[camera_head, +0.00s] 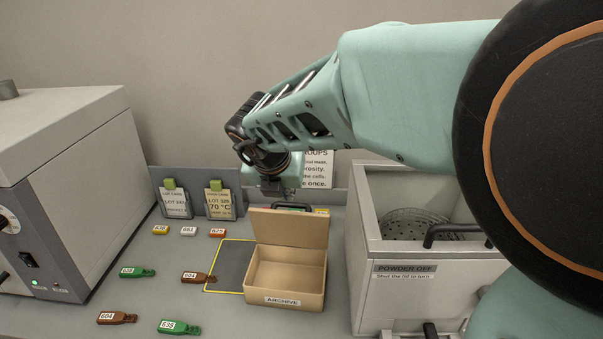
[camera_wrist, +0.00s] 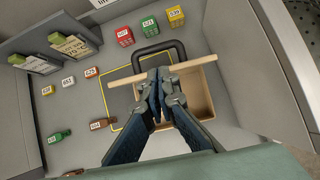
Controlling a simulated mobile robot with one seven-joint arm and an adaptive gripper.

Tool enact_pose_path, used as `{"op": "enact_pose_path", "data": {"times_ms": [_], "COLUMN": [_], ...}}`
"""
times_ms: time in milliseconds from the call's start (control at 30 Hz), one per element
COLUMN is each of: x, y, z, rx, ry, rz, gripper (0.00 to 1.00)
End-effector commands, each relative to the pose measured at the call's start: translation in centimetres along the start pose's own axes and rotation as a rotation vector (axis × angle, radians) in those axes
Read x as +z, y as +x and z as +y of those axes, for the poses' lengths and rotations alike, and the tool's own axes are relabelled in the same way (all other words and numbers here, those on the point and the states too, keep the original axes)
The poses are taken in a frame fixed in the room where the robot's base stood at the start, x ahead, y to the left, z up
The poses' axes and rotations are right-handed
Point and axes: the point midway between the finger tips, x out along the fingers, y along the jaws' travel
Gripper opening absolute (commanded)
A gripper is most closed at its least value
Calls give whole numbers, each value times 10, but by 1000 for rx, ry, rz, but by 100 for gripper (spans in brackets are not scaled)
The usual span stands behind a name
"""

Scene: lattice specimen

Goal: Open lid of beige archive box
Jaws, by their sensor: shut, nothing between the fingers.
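The beige archive box (camera_head: 290,291) stands on the bench with an ARCHIVE label on its front. Its lid (camera_head: 290,228) is raised at the back, roughly upright, and the inside looks empty. In the wrist view the lid (camera_wrist: 124,80) shows nearly edge-on, with the box's interior (camera_wrist: 202,88) beside my fingers. My gripper (camera_head: 272,190) is above and behind the lid in the head view; its fingertips are hard to make out there. In the wrist view my gripper (camera_wrist: 160,98) is shut and empty, its fingers overlapping the lid's edge. I cannot tell whether they touch it.
A grey powder-off bin (camera_head: 437,296) stands close on the right. A yellow-outlined mat (camera_head: 232,262) lies left of the box, with several numbered tags around it. A black handle (camera_wrist: 147,50) and several coloured blocks (camera_wrist: 149,25) are behind the lid. A grey machine (camera_head: 65,180) stands left.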

Motion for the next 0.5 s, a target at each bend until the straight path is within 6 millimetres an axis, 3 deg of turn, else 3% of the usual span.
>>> {"op": "enact_pose_path", "data": {"times_ms": [167,500], "x": [-1,-2], "y": [6,64], "z": [1,1], "rx": [-3,-3], "ry": [1,0], "rz": [2,3], "gripper": [0,0]}}
